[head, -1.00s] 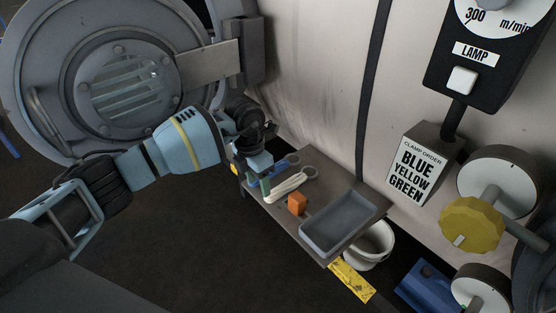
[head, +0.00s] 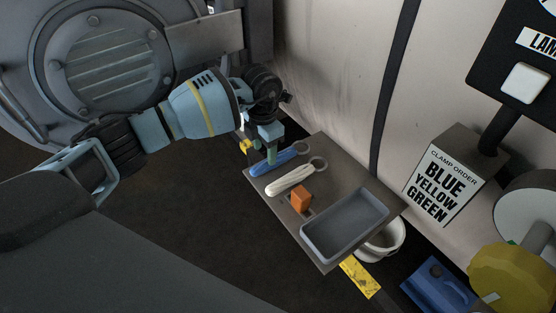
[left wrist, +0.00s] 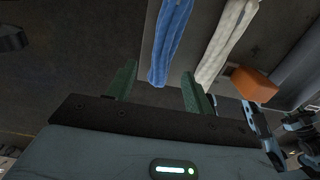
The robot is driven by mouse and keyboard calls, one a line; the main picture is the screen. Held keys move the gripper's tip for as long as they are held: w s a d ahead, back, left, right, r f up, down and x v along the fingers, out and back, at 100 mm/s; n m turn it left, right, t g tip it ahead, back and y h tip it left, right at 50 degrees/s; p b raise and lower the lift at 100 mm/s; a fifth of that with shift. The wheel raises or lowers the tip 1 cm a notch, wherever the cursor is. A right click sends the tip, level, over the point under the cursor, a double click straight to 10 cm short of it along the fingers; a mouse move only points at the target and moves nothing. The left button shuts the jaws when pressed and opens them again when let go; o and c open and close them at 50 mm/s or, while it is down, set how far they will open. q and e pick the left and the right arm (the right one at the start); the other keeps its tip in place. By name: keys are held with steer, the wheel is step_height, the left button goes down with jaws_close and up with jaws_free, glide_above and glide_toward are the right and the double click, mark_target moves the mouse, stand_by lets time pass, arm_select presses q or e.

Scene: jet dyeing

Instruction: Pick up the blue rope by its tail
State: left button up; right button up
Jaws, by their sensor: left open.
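The blue rope (head: 284,158) lies folded on a grey shelf (head: 328,150), its ring end toward the wall and its tail toward the shelf's left edge. My left gripper (head: 271,156) is open above the tail, pointing down. In the left wrist view the blue rope (left wrist: 172,38) runs down from the top, and its tail end appears between the two green fingers of the left gripper (left wrist: 158,90), apart from both. Whether the fingertips reach rope height cannot be told.
A white rope (head: 288,182) lies beside the blue one. An orange block (head: 301,199) and a grey tray (head: 345,225) are farther along the shelf. A white bucket (head: 385,243) stands below. A sign (head: 436,185) reads "CLAMP ORDER BLUE YELLOW GREEN".

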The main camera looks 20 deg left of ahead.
mark_target(265, 162)
arm_select(q)
steer(key=f, duration=0.1)
steer(key=f+b, duration=0.1)
steer(key=f, duration=0.1)
steer(key=f+b, duration=0.1)
steer(key=shift+s+d+f, duration=0.1)
steer(key=shift+s+f, duration=0.2)
steer(key=shift+f, duration=0.3)
steer(key=shift+r, duration=0.15)
steer(key=shift+w, duration=0.1)
steer(key=shift+c, duration=0.4)
jaws_close()
steer(key=shift+r, duration=0.15)
